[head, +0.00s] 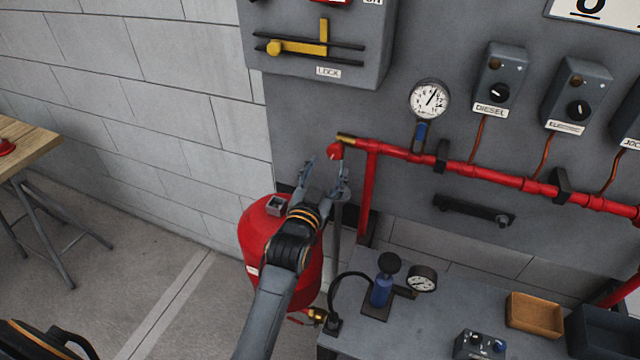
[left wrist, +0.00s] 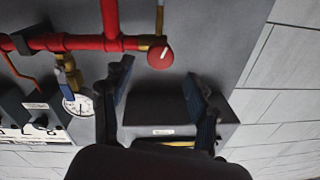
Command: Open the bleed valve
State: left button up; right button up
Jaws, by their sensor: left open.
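The bleed valve appears to be the round red knob (head: 335,151) with a white mark, at the left end of the red pipe beside a brass fitting (head: 346,139). In the left wrist view the red knob (left wrist: 160,55) sits near the top middle, ahead of the fingers. My left gripper (head: 327,166) is open and empty, with its fingers spread just below and around the knob's line. I cannot tell whether a finger touches it; in the left wrist view the space between the fingertips (left wrist: 158,76) looks empty. My right gripper is not in view.
The red pipe (head: 403,155) runs right along the grey panel. A pressure gauge (head: 429,99) with a blue-handled valve (head: 422,133) stands right of the knob. A lock box (head: 315,50) is above. A red tank (head: 262,232) and a bench (head: 440,310) lie below.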

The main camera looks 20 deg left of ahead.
pick_arm(q)
jog(key=s, duration=0.5)
jog(key=shift+d+f, duration=0.1)
jog(key=s+f+g+h, duration=0.1)
jog(key=s+f+g, duration=0.7)
jog(key=s+f, duration=0.45)
jog(key=s+a+f+g, duration=0.1)
jog(key=s+f+g, duration=0.15)
jog(key=s, duration=0.55)
jog(key=s+f+g, duration=0.1)
jog(key=s+g, duration=0.3)
jog(key=s, duration=0.5)
notch_tip(320, 180, down, 31)
jog(key=s+g+b, duration=0.2)
jog(key=s+b, duration=0.1)
jog(key=s+a+f+b, duration=0.1)
jog(key=s+a+f, duration=0.2)
jog(key=s+f, duration=1.2)
jog(key=shift+s+f+g+b, duration=0.3)
jog(key=shift+s+f+g, duration=0.15)
jog(key=shift+f, duration=0.25)
